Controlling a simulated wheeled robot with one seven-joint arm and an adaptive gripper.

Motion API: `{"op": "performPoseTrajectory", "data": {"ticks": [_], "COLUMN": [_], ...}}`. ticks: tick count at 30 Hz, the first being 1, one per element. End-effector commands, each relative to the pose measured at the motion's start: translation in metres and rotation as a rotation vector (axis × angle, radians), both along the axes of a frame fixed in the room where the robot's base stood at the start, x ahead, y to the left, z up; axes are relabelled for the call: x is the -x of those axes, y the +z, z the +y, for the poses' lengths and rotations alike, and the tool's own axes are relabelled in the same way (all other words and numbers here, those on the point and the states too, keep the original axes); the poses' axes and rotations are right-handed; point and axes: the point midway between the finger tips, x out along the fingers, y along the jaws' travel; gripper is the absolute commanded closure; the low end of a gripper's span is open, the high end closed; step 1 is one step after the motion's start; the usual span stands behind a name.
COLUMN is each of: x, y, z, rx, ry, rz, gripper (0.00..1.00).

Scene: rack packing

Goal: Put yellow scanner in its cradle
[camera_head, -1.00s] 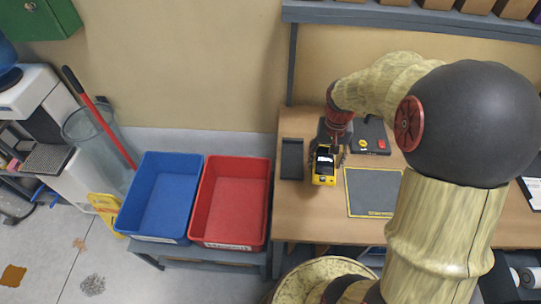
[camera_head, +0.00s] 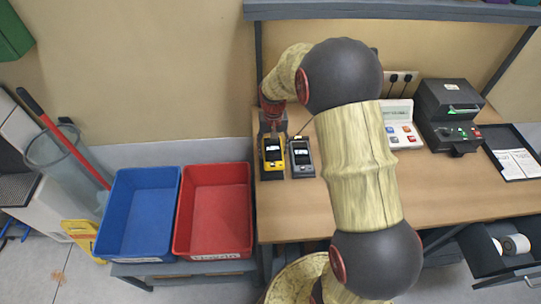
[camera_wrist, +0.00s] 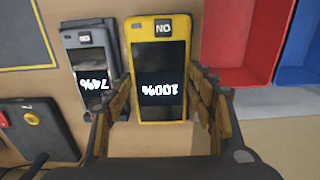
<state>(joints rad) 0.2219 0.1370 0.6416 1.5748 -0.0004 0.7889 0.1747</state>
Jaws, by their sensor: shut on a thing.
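The yellow scanner (camera_head: 272,146) is upright to the camera at the table's left end, over the dark cradle (camera_head: 272,175), whose lower end shows below it. I cannot tell whether it is seated or just above. My gripper (camera_head: 272,128) is shut on its sides. The cradle is hidden there.
Red (camera_head: 213,255) and blue (camera_head: 130,252) bins stand left of the table. The table front (camera_head: 290,215) is clear.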

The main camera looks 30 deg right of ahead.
Motion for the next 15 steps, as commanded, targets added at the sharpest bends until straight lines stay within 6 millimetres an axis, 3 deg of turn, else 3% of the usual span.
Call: {"op": "performPoseTrajectory", "data": {"ticks": [8,15], "x": [-0.013,-0.013], "y": [-0.016,-0.046], "z": [0.004,0.003], "rx": [0.000,0.000], "ry": [0.001,0.000], "rz": [-0.001,-0.001], "gripper": [0.83,0.83]}}
